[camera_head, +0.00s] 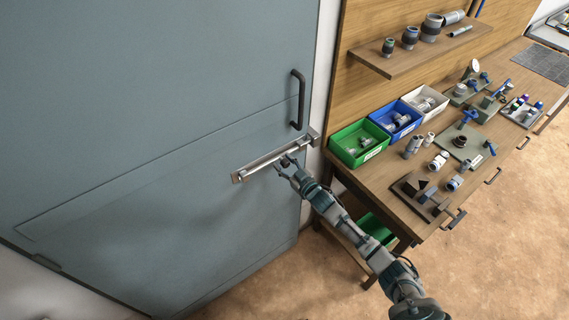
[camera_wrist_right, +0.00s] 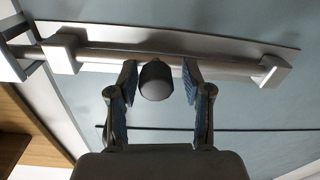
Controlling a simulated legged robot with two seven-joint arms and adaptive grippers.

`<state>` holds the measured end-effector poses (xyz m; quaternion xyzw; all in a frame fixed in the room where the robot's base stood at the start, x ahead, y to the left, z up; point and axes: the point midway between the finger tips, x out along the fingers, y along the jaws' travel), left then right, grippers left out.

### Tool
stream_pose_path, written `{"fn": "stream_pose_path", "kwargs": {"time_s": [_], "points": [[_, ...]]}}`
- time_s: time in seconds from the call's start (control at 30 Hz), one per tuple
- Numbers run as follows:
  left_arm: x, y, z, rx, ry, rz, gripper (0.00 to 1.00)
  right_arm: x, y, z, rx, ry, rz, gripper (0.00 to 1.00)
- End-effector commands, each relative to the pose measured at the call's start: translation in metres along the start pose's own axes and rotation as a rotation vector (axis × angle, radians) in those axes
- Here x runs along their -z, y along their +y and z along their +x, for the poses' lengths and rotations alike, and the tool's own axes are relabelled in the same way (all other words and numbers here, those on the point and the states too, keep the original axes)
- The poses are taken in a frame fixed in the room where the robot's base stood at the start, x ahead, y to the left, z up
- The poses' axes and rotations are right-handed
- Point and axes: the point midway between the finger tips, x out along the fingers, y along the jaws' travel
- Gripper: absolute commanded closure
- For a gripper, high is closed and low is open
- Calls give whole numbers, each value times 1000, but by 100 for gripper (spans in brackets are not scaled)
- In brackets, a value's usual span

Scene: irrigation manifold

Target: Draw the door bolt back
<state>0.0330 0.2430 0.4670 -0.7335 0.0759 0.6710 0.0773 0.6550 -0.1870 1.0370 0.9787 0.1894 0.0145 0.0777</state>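The grey-blue door (camera_head: 150,110) carries a pale metal bolt (camera_head: 262,163) on a long backplate near its right edge. In the right wrist view the bolt's rod (camera_wrist_right: 215,69) runs through two end brackets and reaches past the left one into a keeper (camera_wrist_right: 14,62) at the frame. A dark rounded knob (camera_wrist_right: 156,82) sticks out from the rod. My right gripper (camera_head: 287,167) is at the bolt. Its two fingers (camera_wrist_right: 158,84) are open, one on each side of the knob, with a narrow gap on both sides. My left gripper is not in view.
A black pull handle (camera_head: 298,100) is above the bolt. A wooden workbench (camera_head: 400,205) stands to the right, with green (camera_head: 351,157), blue (camera_head: 383,126) and white bins and several fittings. A shelf (camera_head: 400,62) hangs above it. The floor in front is clear.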

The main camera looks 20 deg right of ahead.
Motion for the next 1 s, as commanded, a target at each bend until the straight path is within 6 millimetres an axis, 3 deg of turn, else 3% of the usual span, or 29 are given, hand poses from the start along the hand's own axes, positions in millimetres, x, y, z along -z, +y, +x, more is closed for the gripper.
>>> {"fn": "stream_pose_path", "kwargs": {"time_s": [0.03, 0.17, 0.37, 0.7, 1.0], "points": [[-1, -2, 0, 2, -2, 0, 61, -1, 1, 0, 0, -1, 0, 70], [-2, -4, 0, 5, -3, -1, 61, -1, 1, 0, 0, -1, 0, 100], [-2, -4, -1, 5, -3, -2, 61, -1, -2, 0, 0, -2, 2, 100], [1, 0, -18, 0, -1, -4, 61, 7, -52, 2, 1, -5, 2, 100], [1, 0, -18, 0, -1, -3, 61, 6, -56, 2, 3, -4, 1, 100]]}}
